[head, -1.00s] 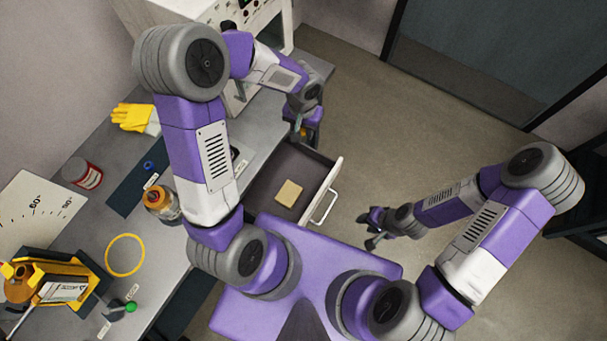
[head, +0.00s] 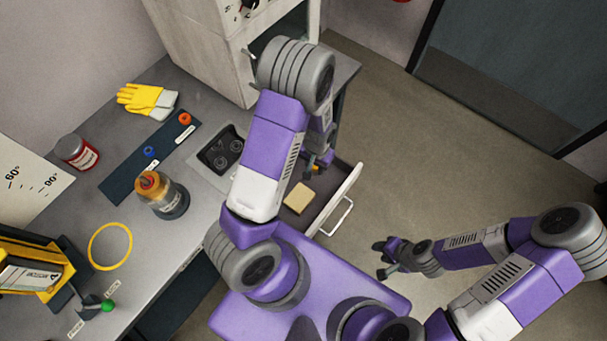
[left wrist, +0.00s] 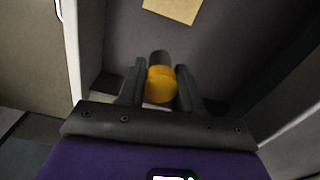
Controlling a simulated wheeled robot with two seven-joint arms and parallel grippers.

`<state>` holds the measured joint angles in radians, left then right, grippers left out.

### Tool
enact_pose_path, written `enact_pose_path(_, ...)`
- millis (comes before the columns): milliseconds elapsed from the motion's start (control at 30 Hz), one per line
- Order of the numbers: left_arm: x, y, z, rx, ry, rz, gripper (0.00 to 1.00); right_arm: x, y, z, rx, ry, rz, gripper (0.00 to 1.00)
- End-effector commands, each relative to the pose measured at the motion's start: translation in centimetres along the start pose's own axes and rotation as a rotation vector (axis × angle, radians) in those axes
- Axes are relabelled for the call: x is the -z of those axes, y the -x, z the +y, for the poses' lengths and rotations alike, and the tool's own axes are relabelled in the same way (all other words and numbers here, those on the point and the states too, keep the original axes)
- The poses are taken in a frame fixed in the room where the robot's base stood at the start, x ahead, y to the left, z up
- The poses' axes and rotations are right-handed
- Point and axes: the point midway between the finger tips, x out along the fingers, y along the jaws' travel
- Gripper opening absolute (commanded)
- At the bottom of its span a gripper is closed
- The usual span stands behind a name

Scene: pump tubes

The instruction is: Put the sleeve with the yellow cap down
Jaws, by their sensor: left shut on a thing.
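My left gripper (head: 313,166) is at the far end of the open drawer (head: 341,201). In the left wrist view its fingers (left wrist: 160,95) are shut on the sleeve with the yellow cap (left wrist: 160,85). The yellow cap lies between the fingers, with a dark part beyond it. The drawer floor shows behind it; I cannot tell whether the sleeve touches it. In the head view the sleeve is mostly hidden, with only a small orange spot showing. My right gripper (head: 382,260) hangs over the floor right of the drawer, empty, with its fingers apart.
A tan block (head: 299,197) lies in the drawer. On the bench are an orange-capped bottle (head: 160,195), a dark strip (head: 135,170) with blue and orange rings, yellow gloves (head: 148,100), a red-lidded jar (head: 76,152) and a yellow ring (head: 110,246). A pale cabinet (head: 200,50) stands behind.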

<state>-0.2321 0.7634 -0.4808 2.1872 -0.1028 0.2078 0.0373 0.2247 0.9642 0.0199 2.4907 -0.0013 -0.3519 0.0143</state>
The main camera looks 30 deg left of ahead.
Motion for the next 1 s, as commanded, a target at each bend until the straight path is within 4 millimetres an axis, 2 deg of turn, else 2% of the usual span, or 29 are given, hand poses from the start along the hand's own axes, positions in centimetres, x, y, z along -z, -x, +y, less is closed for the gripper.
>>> enact_pose_path(33,-0.1,-1.4,0.0,0.0,-0.001,-0.003,0.0,0.0,-0.6,0.2,0.0,0.0,0.0,0.38)
enact_pose_path(100,0.0,-2.5,0.0,0.0,0.0,-0.002,0.0,0.1,-1.0,0.4,0.0,0.0,0.0,0.38)
enact_pose_path(333,0.0,-4.2,0.0,0.0,-0.001,-0.001,0.0,0.1,-1.5,0.6,0.0,0.0,0.0,0.38)
enact_pose_path(533,0.0,-7.1,0.0,-0.001,-0.001,-0.002,0.0,0.1,-2.5,0.9,0.0,0.0,0.0,0.38)
enact_pose_path(933,0.0,-7.7,0.1,-0.001,-0.001,0.0,0.0,0.1,-2.7,1.0,0.0,0.0,0.0,0.38)
enact_pose_path(967,0.0,-7.6,0.1,-0.001,-0.001,0.0,0.38,0.1,-2.7,1.0,0.0,0.0,0.0,0.38)
enact_pose_path(1000,0.0,-7.6,0.1,-0.001,-0.001,0.0,0.44,0.1,-2.6,1.0,0.0,0.0,0.0,0.38)
